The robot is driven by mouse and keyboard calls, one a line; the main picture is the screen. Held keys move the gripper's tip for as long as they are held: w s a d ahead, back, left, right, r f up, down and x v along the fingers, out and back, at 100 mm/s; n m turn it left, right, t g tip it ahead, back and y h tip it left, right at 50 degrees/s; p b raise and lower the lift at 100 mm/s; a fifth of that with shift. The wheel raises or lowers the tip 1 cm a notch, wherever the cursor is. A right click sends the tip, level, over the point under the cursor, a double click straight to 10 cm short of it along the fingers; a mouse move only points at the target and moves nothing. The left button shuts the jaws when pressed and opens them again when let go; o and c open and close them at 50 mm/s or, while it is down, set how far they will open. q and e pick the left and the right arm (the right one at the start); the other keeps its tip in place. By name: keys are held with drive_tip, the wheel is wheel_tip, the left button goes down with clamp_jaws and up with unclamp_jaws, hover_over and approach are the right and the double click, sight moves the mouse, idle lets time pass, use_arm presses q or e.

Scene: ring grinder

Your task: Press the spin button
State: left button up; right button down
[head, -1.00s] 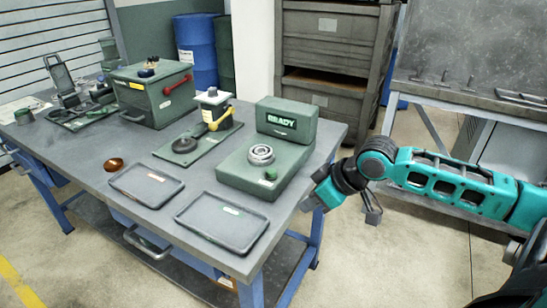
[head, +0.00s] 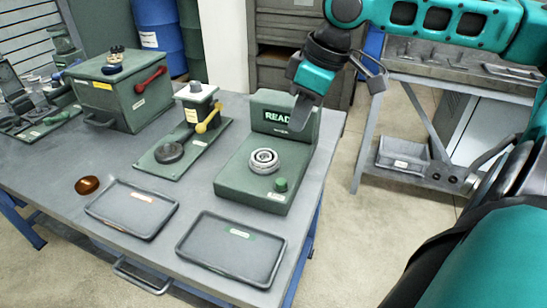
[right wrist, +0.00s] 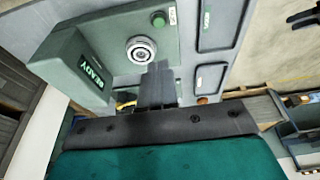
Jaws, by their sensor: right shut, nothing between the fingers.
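The green grinder machine (head: 232,186) stands at the table's right side, with its lit READY display (head: 277,117) on the back block. A metal ring (head: 264,160) sits on its top. A round green button (head: 281,184) stands at the front right of that top; it also shows in the right wrist view (right wrist: 158,19), uncovered. My right gripper (head: 300,118) is shut and empty, above the machine, its finger overlapping the display in the head view. In the right wrist view the dark fingers (right wrist: 157,82) point toward the ring, apart from the button. My left gripper is out of view.
Two grey trays (head: 132,225) (head: 212,267) lie in front of the machine. A fixture with a yellow lever (head: 207,125) and a green box with a red handle (head: 150,80) stand to the left. A copper-coloured disc (head: 87,185) lies near the table's front.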

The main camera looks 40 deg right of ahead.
drive_tip(key=b, duration=0.3)
approach(279, 181)
drive_tip(key=x, duration=0.6)
drive_tip(key=shift+w, duration=0.1)
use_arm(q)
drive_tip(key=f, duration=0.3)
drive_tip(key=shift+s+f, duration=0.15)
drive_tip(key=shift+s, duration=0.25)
use_arm(e)
drive_tip(key=shift+f, duration=0.2)
